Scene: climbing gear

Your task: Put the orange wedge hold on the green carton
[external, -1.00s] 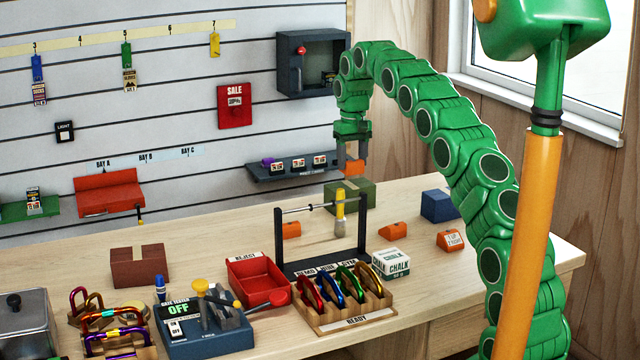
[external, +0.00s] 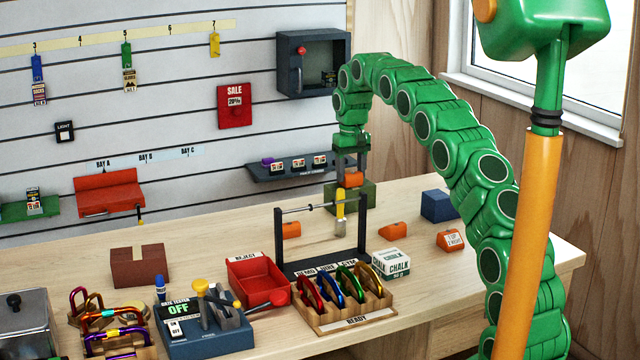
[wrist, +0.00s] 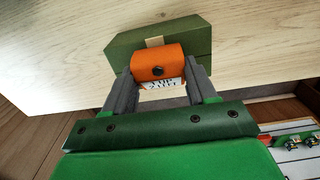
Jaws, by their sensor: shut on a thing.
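My gripper (external: 351,168) is shut on an orange wedge hold (external: 353,179), held between its two grey fingers. In the wrist view the hold (wrist: 157,62) has a dark bolt hole and a white printed label, and my gripper (wrist: 162,85) grips it from both sides. The green carton (external: 370,196) stands on the bench at the back. In the external view the hold overlaps the carton's upper part; in the wrist view the carton (wrist: 185,38) lies just beyond it. I cannot tell whether they touch.
Other orange holds lie on the bench, one (external: 291,230) behind the black rack (external: 363,240), others (external: 393,231) to the right. A blue block (external: 439,206) stands right of the carton. A wall shelf (external: 300,165) is at the back left. A chalk box (external: 391,263) is nearer.

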